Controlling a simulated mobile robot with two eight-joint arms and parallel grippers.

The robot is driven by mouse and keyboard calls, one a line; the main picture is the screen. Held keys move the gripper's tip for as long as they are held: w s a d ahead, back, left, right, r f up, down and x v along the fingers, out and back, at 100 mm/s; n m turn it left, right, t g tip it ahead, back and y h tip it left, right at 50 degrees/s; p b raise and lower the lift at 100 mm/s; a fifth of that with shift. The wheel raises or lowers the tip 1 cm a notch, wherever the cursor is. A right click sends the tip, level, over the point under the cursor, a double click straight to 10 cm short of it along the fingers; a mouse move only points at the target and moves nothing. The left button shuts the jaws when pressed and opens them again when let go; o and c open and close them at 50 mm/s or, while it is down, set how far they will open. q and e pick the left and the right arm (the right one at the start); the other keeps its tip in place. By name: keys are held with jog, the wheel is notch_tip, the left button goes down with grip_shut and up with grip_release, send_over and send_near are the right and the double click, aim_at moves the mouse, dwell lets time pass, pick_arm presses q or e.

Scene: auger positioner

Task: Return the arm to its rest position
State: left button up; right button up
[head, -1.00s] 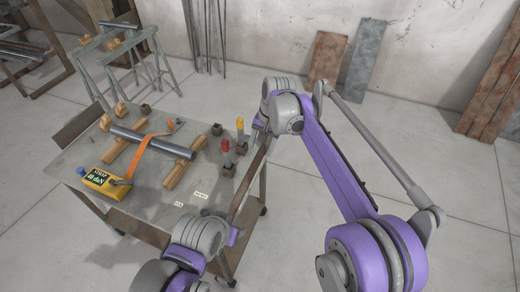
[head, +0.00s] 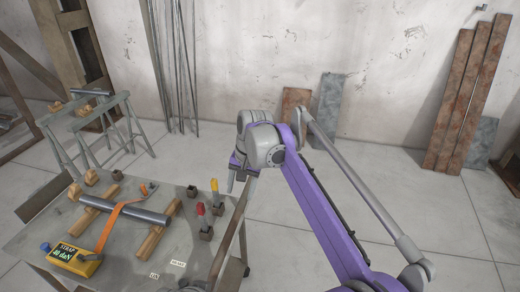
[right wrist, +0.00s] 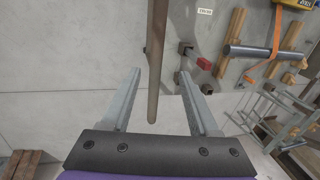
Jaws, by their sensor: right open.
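My right arm comes in from the lower right of the head view. Its gripper (head: 238,182) is by the right edge of the grey work table (head: 150,272), largely seen from the side. In the right wrist view the gripper (right wrist: 164,85) is open, its two fingers wide apart. A brown bar (right wrist: 156,60) along the table edge shows between the fingers; I cannot tell how far it is from them. No object is held. My left gripper is not in view.
On the table, a metal tube (head: 120,210) lies across wooden blocks under an orange strap (head: 108,228) from a yellow strap box (head: 75,260). Red-topped (head: 202,212) and yellow-topped (head: 215,188) tools stand near the right edge. Floor to the right is clear.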

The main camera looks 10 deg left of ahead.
jog(key=s+d+r+t, duration=0.1)
jog(key=s+d, duration=0.2)
jog(key=d, duration=0.8)
jog(key=s+d+f+t, duration=0.1)
jog(key=s+d+f, duration=0.2)
jog(key=s+d, duration=0.4)
jog(key=s+d+f+t+h, duration=0.1)
jog(key=s+d+f+t, duration=0.1)
jog(key=s+d, duration=0.5)
jog(key=d+f, duration=0.1)
jog(key=d, duration=0.3)
jog(key=shift+s+d+f+t, duration=0.2)
jog(key=shift+s+t, duration=0.1)
jog(key=shift+s, duration=0.1)
jog(key=shift+n+t+h, duration=0.3)
jog(key=shift+t+h, duration=0.2)
jog(key=shift+h, duration=0.1)
jog(key=s+d+f, duration=0.1)
jog(key=s+f, duration=0.1)
jog(key=s+d+f, duration=0.2)
jog(key=s, duration=0.1)
jog(key=s+d+f, duration=0.1)
jog(key=s+f, duration=0.1)
jog(key=shift+s+d+f, duration=0.2)
jog(key=shift+d+f, duration=0.05)
jog(key=shift+c, duration=0.2)
